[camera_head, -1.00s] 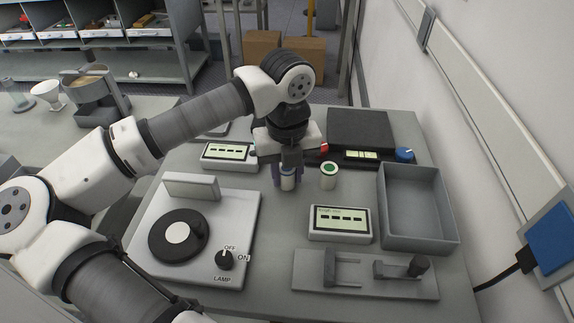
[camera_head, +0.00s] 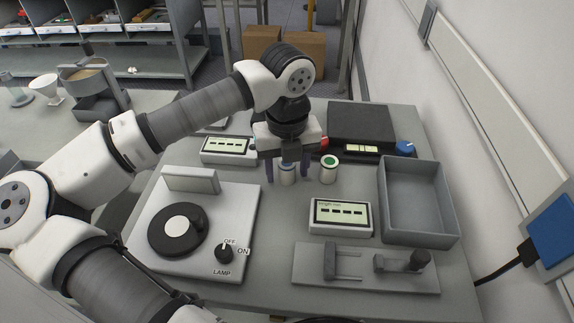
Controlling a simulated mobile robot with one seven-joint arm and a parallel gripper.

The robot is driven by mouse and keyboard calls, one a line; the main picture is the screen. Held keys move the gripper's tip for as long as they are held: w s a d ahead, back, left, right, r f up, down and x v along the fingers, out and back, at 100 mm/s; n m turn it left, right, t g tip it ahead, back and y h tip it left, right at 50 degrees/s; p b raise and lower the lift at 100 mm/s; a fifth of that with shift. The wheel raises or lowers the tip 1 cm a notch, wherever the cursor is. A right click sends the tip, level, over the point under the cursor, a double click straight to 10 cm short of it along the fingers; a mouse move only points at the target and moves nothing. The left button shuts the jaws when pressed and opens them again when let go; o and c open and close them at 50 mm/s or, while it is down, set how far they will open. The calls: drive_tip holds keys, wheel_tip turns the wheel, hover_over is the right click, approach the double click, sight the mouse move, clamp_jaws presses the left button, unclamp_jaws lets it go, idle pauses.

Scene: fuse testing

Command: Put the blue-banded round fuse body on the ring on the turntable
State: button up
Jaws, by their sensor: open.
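A pale round fuse body (camera_head: 287,179) stands upright on the bench between my gripper's fingers; its top is hidden by my gripper, and I cannot clearly make out its band colour. My gripper (camera_head: 287,178) points down over it and is open, with one dark finger on each side and a gap to the body. The turntable (camera_head: 160,243) is a black disc on a light box at the left. A pale round centre (camera_head: 178,226) shows on it, with a black post beside it; a separate ring is not clear.
A green-topped fuse body (camera_head: 329,170) stands just right of my gripper. Display boxes (camera_head: 340,231) lie left and front right. A grey tray (camera_head: 446,237), a dark instrument (camera_head: 360,130) and a slide fixture (camera_head: 310,272) fill the right side. A lamp switch (camera_head: 224,252) sits beside the disc.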

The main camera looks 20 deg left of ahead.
drive_tip(key=shift+r+p, duration=0.25)
drive_tip(key=shift+p, duration=0.5)
wheel_tip(320, 180, up, 13)
drive_tip(key=b, duration=0.2)
drive_tip(key=shift+s+a+r, duration=0.15)
drive_tip(key=shift+a, duration=0.15)
